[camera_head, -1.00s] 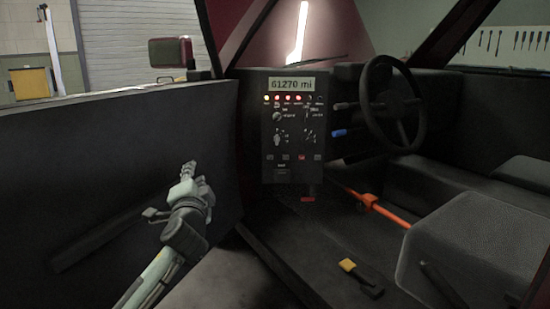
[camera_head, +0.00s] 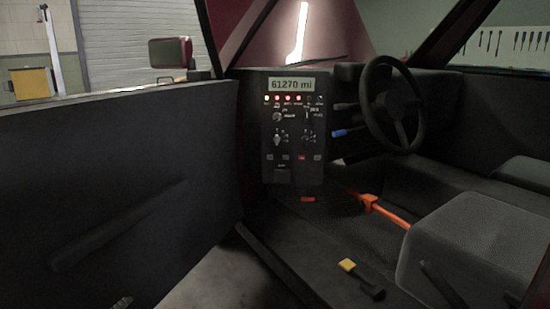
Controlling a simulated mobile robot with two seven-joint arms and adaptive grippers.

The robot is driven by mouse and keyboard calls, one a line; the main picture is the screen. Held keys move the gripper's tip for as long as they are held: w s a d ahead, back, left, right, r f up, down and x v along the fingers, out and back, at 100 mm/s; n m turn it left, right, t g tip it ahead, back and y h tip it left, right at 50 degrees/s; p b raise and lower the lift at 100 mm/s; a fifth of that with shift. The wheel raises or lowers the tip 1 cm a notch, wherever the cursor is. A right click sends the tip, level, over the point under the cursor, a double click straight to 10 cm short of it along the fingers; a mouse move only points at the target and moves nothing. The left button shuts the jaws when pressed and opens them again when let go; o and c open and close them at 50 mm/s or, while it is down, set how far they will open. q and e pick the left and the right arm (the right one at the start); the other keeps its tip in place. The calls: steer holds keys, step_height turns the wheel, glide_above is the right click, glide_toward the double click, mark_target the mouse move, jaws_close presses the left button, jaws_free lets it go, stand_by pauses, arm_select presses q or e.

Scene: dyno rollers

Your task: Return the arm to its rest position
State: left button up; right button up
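My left arm is almost wholly out of the head view. Only a small light tip (camera_head: 123,302) shows at the bottom edge, left of centre, in front of the open car door. It is too small and cut off to tell whether the gripper is open or shut. My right gripper is not in view. The arm tip is well apart from the dashboard panel (camera_head: 293,135), which carries a display reading 61270 mi and several lit red lights.
The open black door (camera_head: 110,170) fills the left side. The steering wheel (camera_head: 393,105), a grey seat (camera_head: 475,245), an orange bar (camera_head: 385,208) and a yellow-topped lever (camera_head: 361,277) are at the right. The doorway floor (camera_head: 225,275) is clear.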

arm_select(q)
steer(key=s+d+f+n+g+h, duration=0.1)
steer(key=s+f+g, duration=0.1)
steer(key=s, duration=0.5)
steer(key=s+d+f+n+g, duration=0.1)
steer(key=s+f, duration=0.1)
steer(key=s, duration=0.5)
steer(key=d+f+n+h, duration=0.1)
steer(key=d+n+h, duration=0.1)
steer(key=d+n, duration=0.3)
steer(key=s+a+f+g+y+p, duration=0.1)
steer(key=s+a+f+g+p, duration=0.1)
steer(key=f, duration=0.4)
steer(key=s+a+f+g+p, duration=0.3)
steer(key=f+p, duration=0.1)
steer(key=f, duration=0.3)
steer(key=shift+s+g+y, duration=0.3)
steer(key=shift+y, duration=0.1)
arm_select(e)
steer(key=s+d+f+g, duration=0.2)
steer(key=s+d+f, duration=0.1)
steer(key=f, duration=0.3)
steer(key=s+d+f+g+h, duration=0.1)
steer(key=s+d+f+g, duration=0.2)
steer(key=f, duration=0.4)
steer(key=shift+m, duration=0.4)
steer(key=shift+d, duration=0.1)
